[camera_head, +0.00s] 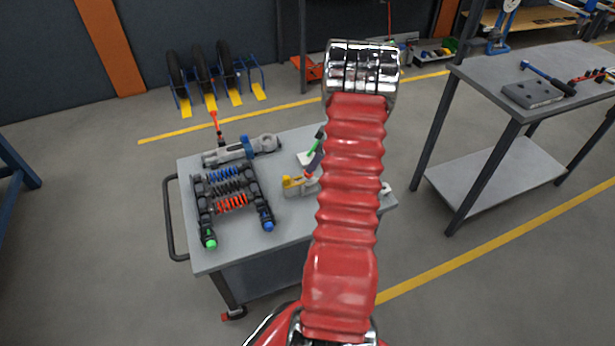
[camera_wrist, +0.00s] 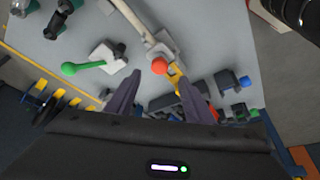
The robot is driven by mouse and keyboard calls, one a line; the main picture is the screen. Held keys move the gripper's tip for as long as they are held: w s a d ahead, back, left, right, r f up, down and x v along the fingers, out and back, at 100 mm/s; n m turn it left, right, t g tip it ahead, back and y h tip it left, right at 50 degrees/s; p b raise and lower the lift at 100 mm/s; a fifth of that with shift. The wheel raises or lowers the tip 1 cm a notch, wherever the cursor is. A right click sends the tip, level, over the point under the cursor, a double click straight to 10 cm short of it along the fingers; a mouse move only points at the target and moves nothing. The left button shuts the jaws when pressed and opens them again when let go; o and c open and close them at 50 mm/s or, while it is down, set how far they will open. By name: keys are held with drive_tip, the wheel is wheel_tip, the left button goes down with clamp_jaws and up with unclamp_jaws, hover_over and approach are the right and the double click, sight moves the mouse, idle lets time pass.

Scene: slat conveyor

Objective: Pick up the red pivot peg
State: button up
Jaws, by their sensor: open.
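The red pivot peg (camera_wrist: 159,66) shows in the wrist view as a round red end beside a grey block (camera_wrist: 168,47) with a yellow part (camera_wrist: 173,76). In the head view a small red piece of the peg (camera_head: 310,173) shows next to the yellow part, just left of my red arm. My gripper (camera_wrist: 155,76) has two dark fingers, open, with the red end between their tips in the wrist picture. Touching or apart, I cannot tell. In the head view my arm hides most of the gripper.
A green-handled peg (camera_wrist: 82,67) sits on a pale block close by. On the grey cart (camera_head: 285,230) lie a frame with coloured springs (camera_head: 230,190) and a grey linkage (camera_head: 240,150). A second table (camera_head: 560,75) stands at right. A black handle rail (camera_head: 170,215) edges the cart.

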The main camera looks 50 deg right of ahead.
sight(309, 179)
drive_tip(key=shift+w+f, duration=0.1)
drive_tip(key=shift+f, duration=0.25)
drive_tip(key=shift+x, duration=2.6)
drive_tip(key=shift+d, duration=0.1)
drive_tip(key=shift+c, duration=0.6)
drive_tip(key=c, duration=1)
